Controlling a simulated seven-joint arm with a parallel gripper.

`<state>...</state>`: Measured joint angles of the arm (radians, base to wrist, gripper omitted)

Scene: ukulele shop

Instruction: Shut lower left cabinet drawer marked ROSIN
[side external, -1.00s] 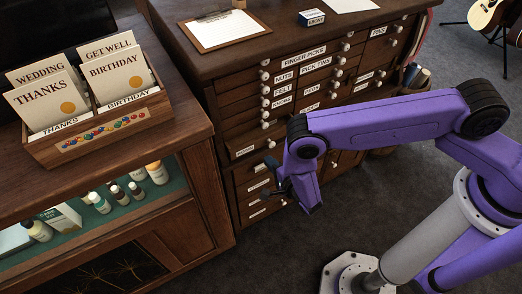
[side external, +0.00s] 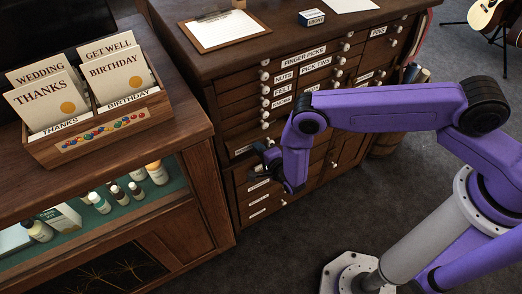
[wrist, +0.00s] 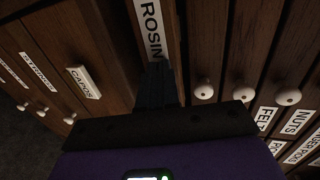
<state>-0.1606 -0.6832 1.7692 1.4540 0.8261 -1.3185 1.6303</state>
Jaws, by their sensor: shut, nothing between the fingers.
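The wooden cabinet (side external: 228,98) stands at the middle of the side view. Its ROSIN drawer (wrist: 172,30) shows at the top of the wrist view, with the white ROSIN label (wrist: 152,30) on its front. In the side view the drawer (side external: 238,152) lies low on the left, partly behind my gripper, and its front seems to stand out from the cabinet; I cannot tell how far. My gripper (side external: 267,154) is shut and empty, in front of this drawer. In the wrist view its fingertips (wrist: 158,68) overlap the drawer front beside the label; contact is unclear.
A glass display case (side external: 185,180) with a card box (side external: 100,130) stands close on the left. Floor (side external: 290,245) is free in front of the cabinet.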

